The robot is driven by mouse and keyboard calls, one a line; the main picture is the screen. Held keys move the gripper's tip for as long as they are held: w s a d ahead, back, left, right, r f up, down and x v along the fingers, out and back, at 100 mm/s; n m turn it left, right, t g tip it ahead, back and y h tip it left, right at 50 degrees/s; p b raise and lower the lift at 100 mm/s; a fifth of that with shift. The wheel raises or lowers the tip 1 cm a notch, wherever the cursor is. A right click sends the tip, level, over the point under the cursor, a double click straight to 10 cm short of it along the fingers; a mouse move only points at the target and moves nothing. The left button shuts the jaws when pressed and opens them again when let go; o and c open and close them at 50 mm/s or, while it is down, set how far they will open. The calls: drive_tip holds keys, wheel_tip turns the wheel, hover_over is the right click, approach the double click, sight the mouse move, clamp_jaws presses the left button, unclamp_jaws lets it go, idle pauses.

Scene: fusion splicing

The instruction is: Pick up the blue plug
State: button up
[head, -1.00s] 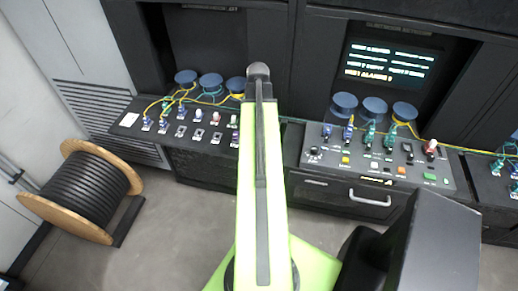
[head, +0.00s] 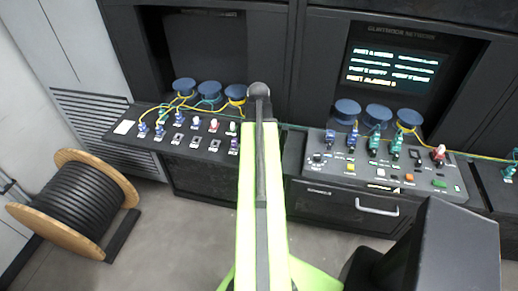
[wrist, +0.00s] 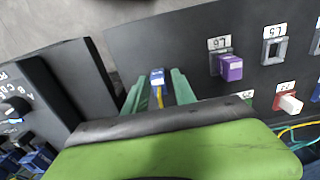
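A small blue plug (wrist: 157,77) with a yellow cable running from it toward the camera shows in the wrist view. It lies between the two green fingertips of my gripper (wrist: 159,83). The fingers stand apart, one on each side of it, and a thin gap seems to show on both sides. I cannot tell for certain how deep the plug sits between them. In the head view my green arm hides the gripper and this plug. Other blue plugs (head: 160,130) stand in the left panel, and another blue plug (head: 353,137) stands on the right console.
A purple plug (wrist: 231,67) sits in port L6, right of my gripper, beside an empty port L5 (wrist: 275,46) and a red-and-white plug (wrist: 289,103). The right console (head: 330,165) and a cable reel (head: 75,205) flank open floor (head: 180,230).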

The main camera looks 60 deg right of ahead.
clamp_jaws()
drive_tip(key=shift+r, duration=0.1)
